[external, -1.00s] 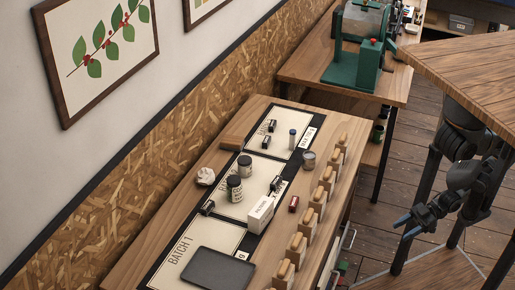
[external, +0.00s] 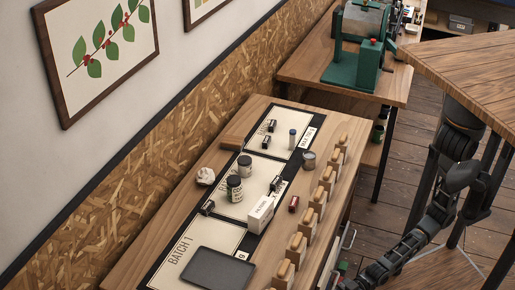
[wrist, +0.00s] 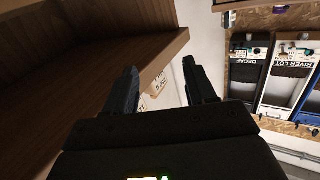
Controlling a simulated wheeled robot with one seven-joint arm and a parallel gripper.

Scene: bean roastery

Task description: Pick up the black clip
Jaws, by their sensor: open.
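Several small black clips lie on the batch mats of the wooden table in the external view: two on the far mat (external: 272,125) (external: 267,141), one by the middle mat's right edge (external: 276,184), one near the Batch 1 mat (external: 208,208). I cannot tell which one is meant. My gripper (wrist: 160,90) is open in the wrist view, with two dark fingers apart and nothing between them. In the external view my arm reaches down to the bottom edge, right of the table, and the fingers do not show. No clip shows in the wrist view.
Wooden surfaces (wrist: 90,75) fill the wrist view's left; labelled bins (wrist: 290,75) are at right.

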